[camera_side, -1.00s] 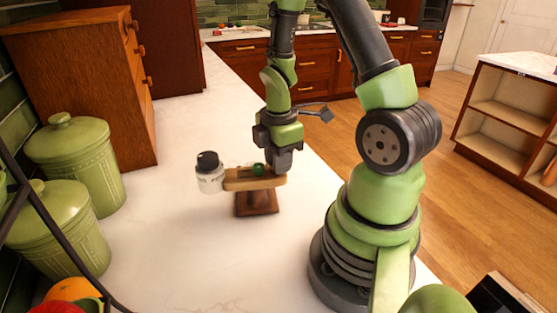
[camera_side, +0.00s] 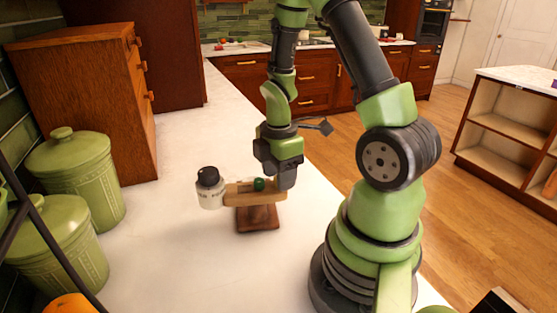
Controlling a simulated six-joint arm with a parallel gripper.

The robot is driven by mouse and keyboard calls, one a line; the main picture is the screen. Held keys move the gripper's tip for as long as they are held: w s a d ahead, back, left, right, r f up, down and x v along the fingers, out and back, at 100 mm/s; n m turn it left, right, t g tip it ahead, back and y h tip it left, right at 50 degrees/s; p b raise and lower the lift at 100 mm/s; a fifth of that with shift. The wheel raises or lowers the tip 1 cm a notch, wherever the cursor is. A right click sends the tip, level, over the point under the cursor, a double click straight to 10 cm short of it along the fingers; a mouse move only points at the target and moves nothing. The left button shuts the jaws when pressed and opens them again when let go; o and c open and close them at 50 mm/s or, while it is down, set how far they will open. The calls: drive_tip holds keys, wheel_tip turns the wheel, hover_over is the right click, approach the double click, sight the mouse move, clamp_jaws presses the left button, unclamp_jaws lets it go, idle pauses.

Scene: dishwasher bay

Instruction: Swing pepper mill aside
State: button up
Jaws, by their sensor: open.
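A small white jar with a black cap (camera_side: 210,188), which looks like the pepper mill, is at the left end of a wooden arm (camera_side: 240,194). The wooden arm lies across a brown wooden stand (camera_side: 258,218) on the counter. A dark green ball (camera_side: 259,184) sits on top of the arm. My gripper (camera_side: 286,184) is open at the right end of the wooden arm, away from the jar. Its fingers overlap the arm's end in the picture; I cannot tell whether they touch it.
Two green lidded canisters (camera_side: 72,178) stand on the left by a wooden cabinet (camera_side: 85,90). An orange fruit (camera_side: 68,307) shows at the bottom left. The white counter (camera_side: 165,240) is clear around the stand.

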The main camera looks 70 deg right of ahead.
wheel_tip(320, 180, up, 10)
drive_tip(key=shift+f, duration=0.2)
idle(0.5)
drive_tip(key=s+a+r+m+t+y, duration=0.1)
drive_tip(key=s+a+r+m+t, duration=0.1)
drive_tip(key=a+r+m, duration=0.3)
drive_tip(key=s+a+r+m+t+y, duration=0.1)
drive_tip(key=s+a+r+m+t, duration=0.2)
drive_tip(key=a+m, duration=0.6)
wheel_tip(320, 180, up, 4)
drive_tip(key=shift+f+m+t, duration=0.2)
drive_tip(key=shift+m+t, duration=0.1)
drive_tip(key=shift+t, duration=0.8)
drive_tip(key=shift+s, duration=0.1)
